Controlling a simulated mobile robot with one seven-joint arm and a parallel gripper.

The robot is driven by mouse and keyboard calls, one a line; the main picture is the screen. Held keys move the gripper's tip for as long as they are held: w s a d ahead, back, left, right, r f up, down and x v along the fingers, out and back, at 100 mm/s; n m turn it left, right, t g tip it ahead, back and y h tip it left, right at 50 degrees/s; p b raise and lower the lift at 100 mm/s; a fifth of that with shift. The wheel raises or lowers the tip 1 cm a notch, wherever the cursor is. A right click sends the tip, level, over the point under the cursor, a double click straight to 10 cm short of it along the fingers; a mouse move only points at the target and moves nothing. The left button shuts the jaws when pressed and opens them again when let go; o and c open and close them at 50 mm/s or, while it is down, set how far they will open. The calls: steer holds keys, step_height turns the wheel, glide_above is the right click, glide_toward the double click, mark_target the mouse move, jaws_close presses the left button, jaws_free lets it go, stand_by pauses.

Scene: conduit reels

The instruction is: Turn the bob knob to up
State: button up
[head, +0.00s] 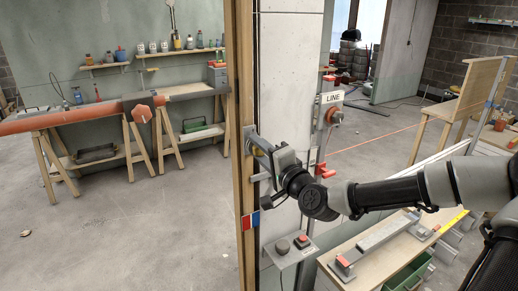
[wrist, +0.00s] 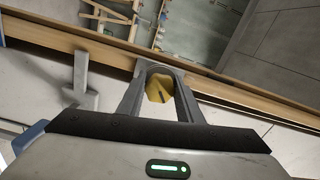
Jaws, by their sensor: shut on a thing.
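A yellow knob (wrist: 159,86) with a dark pointer mark sits between the fingertips of my gripper (wrist: 160,88) in the wrist view. The fingers are closed on its sides. I see no label that names it as the bob knob. In the head view my gripper (head: 257,142) is at the wooden post (head: 241,110), in front of the pale wall. There the knob is hidden by the gripper and cannot be made out. The knob's direction relative to up is hard to tell, as the wrist view is tilted.
A workbench (head: 345,258) stands at lower right.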

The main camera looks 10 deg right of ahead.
steer(key=n, duration=0.3)
steer(key=shift+n, duration=0.4)
steer(key=n, duration=0.3)
steer(key=shift+f+n, duration=0.15)
steer(key=shift+n, duration=0.15)
steer(key=n+b, duration=0.2)
steer(key=n, duration=0.4)
steer(key=shift+f, duration=0.1)
steer(key=n+b, duration=0.3)
steer(key=n, duration=0.1)
steer(key=n+b, duration=0.3)
steer(key=shift+f+n, duration=0.1)
steer(key=shift+n, duration=0.2)
steer(key=n+b, duration=0.3)
steer(key=shift+d+b, duration=0.1)
steer(key=shift+b, duration=0.25)
steer(key=shift+n+b, duration=0.9)
steer(key=shift+n, duration=0.1)
steer(key=shift+d+r, duration=0.1)
steer(key=shift+r, duration=0.15)
